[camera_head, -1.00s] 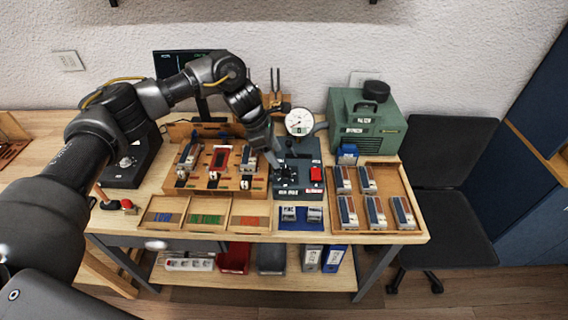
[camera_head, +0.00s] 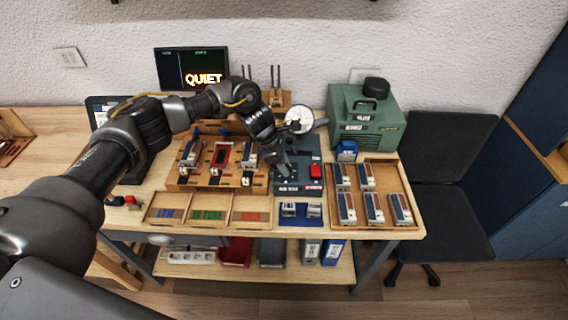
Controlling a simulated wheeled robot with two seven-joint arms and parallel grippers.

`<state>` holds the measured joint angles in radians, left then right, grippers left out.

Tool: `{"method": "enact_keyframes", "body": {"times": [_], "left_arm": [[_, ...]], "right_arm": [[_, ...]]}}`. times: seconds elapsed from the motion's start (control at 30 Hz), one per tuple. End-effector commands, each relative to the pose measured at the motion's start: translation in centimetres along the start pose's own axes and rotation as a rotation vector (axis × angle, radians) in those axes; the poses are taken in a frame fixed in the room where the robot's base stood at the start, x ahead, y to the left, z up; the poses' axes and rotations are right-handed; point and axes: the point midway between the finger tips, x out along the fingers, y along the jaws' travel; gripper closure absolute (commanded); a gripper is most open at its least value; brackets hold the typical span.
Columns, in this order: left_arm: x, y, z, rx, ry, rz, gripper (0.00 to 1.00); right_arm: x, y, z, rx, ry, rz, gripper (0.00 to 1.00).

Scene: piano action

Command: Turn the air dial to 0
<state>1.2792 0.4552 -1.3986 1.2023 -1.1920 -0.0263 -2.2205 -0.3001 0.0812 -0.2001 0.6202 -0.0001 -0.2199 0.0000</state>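The dark grey control box (camera_head: 311,158) stands on the bench right of centre, with a red button (camera_head: 316,171) on its top and a label on its front. A round white gauge (camera_head: 299,118) stands behind it, partly covered by my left wrist. My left gripper (camera_head: 285,172) points down over the left part of the box's top. The dial is not clearly visible; the gripper covers that part of the box. I cannot tell whether the fingers touch or hold it, or whether they are open. My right gripper is not in view.
A monitor (camera_head: 191,68) at the back shows "QUIET". A green machine (camera_head: 365,122) stands right of the box. A wooden rack (camera_head: 208,183) with several parts is on the left. A tray of several parts (camera_head: 357,214) is at right, and sorting bins (camera_head: 178,219) are in front.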

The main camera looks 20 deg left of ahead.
Motion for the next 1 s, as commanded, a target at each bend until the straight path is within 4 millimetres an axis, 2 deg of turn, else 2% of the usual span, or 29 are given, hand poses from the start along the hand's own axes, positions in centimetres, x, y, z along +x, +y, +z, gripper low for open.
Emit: {"method": "enact_keyframes", "body": {"times": [0.03,0.13,0.53,1.0], "left_arm": [[-0.01,-0.02,0.0,0.0,0.0,-0.001,0.78],[-0.02,-0.02,0.01,0.0,0.0,-0.001,0.89],[0.03,-0.09,-0.02,-0.085,-0.002,0.036,0.89],[-0.01,-0.35,0.13,-0.461,-0.002,0.192,0.89]], "right_arm": [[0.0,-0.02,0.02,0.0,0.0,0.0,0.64],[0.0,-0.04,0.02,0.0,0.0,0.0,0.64],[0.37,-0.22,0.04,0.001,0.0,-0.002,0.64],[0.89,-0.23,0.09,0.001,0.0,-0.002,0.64]]}}
